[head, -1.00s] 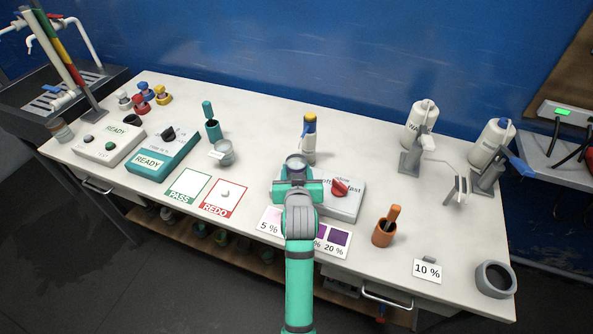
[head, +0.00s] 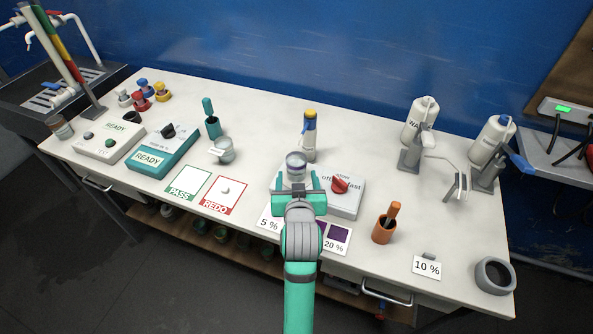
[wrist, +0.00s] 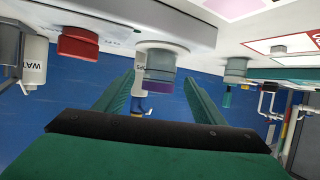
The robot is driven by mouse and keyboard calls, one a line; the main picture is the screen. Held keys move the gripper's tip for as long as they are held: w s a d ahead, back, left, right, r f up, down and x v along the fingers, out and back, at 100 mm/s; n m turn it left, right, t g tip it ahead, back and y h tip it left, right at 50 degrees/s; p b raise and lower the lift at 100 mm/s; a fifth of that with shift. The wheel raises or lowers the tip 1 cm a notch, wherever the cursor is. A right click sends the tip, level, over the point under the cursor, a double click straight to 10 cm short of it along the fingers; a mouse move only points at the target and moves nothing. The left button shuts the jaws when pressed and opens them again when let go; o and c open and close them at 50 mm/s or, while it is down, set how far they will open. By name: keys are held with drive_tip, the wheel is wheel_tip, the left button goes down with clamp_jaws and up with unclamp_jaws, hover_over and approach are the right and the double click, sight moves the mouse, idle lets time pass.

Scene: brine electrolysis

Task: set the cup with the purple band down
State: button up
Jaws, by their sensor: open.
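The cup with the purple band (head: 296,163) stands upright on the stirrer with the slow/off/fast dial (head: 344,203). In the wrist view the same cup (wrist: 157,72) shows upside down, with its purple band beyond my fingertips. My gripper (head: 298,178) is open and empty, on the near side of the cup. In the wrist view its two green fingers (wrist: 160,92) are spread, with a gap between them and no cup held. The stirrer's red knob (head: 340,185) is right of the cup.
A blue-and-yellow-topped bottle (head: 310,137) stands behind the cup. Another cup (head: 224,150) with a white label is to the left. The table between the cup and the wash bottles is clear.

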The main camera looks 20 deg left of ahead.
drive_tip(key=v, duration=0.5)
drive_tip(key=shift+s, duration=0.1)
idle(0.5)
